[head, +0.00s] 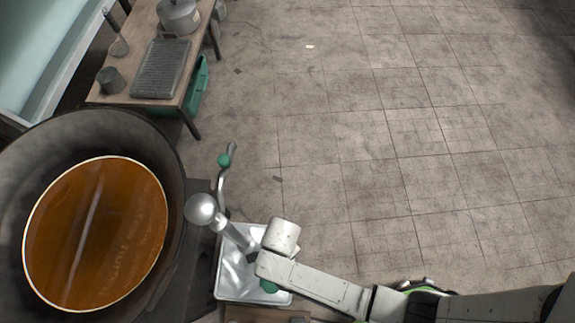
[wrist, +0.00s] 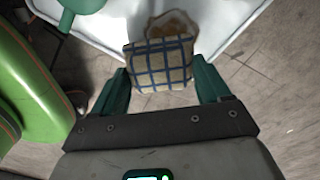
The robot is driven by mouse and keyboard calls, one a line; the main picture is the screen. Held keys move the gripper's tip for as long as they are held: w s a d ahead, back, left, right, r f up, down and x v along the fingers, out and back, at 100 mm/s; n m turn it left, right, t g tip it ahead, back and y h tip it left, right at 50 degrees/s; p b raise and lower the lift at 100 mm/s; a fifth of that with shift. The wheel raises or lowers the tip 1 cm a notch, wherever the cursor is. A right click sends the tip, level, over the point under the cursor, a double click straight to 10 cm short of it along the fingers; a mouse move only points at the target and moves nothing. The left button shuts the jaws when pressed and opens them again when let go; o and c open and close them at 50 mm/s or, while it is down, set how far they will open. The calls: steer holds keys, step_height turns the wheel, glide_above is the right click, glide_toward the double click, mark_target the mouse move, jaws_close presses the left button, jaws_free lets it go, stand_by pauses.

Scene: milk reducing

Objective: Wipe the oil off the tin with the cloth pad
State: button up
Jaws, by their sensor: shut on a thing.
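The cloth pad (wrist: 158,62) is beige with a blue check. My gripper (wrist: 160,80) is shut on it, with one green finger at each side. The tin (head: 229,284) is a pale, shiny, shallow tray below the crank machine in the head view; my arm covers part of it. In the wrist view the tin (wrist: 120,22) fills the top. A brown oil patch (wrist: 172,24) shows on it just beyond the pad and partly behind it. I cannot tell whether the pad touches the tin.
A large dark pan (head: 25,150) with amber liquid stands at the left. A metal crank machine (head: 203,210) with a green knob rises beside the tin. A wooden table (head: 140,22) with a pot and a ridged board stands at upper left. The tiled floor at right is clear.

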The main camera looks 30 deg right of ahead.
steer(key=shift+w+a+f+b, duration=0.1)
steer(key=shift+w+a+b, duration=0.3)
steer(key=shift+w+a, duration=0.5)
steer(key=shift+w+a+b, duration=0.35)
steer(key=shift+w+a, duration=0.3)
steer(key=shift+a, duration=0.35)
steer(key=shift+w+a, duration=0.4)
steer(key=shift+a, duration=0.15)
steer(key=shift+c, duration=1)
steer(key=shift+r, duration=0.3)
steer(key=shift+c, duration=0.5)
step_height(320, 180, up, 2)
steer(key=shift+a+r+p, duration=0.1)
steer(key=shift+p, duration=1)
steer(key=r+p, duration=0.3)
steer(key=shift+s+d+r+p, duration=0.15)
steer(key=shift+d+r+p, duration=0.05)
steer(key=shift+p, duration=0.1)
steer(key=shift+d+r+p, duration=0.1)
steer(key=shift+r+p, duration=1.35)
steer(key=shift+p, duration=0.05)
